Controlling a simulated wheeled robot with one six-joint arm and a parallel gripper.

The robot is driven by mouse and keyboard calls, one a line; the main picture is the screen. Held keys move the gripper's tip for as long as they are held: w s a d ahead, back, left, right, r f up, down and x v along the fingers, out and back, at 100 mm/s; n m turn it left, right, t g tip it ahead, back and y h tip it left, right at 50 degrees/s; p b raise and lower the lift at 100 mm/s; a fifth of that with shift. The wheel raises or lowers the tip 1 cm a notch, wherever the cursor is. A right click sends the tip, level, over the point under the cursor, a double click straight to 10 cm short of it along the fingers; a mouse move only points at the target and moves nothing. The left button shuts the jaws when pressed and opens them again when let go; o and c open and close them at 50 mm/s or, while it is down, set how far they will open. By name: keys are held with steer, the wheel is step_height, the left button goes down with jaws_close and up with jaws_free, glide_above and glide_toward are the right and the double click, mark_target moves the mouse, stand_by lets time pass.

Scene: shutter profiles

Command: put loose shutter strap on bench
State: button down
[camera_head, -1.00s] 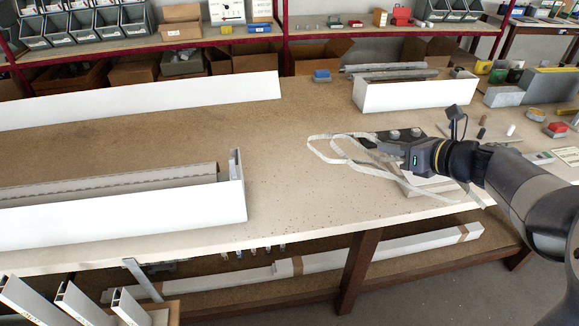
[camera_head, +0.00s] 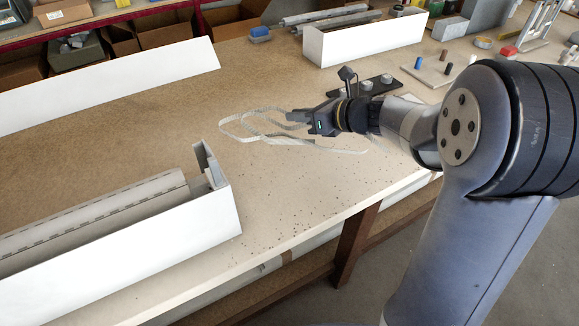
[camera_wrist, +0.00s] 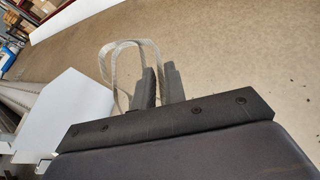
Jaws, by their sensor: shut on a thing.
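The shutter strap (camera_head: 243,124) is a pale grey band in loose loops. In the head view its loops hang out to the left of my gripper (camera_head: 306,118), and one length trails below and to the right. My gripper is shut on the strap, over the bench (camera_head: 270,190). In the wrist view the strap (camera_wrist: 106,62) arches up from beside a dark finger (camera_wrist: 147,88). I cannot tell whether the trailing loops touch the bench top. The grip point itself is partly hidden.
A white shutter box (camera_head: 120,255) with a grey profile lies front left. A long white panel (camera_head: 110,85) lies behind it. Another white box (camera_head: 365,42) stands at the back, near a dark plate (camera_head: 375,84) with knobs. The speckled bench middle is clear.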

step_height(320, 180, down, 10)
steer(key=shift+f+b, duration=0.1)
steer(key=shift+b, duration=0.65)
steer(key=c, duration=1.5)
jaws_free()
steer(key=shift+o, duration=0.2)
steer(key=v, duration=1.2)
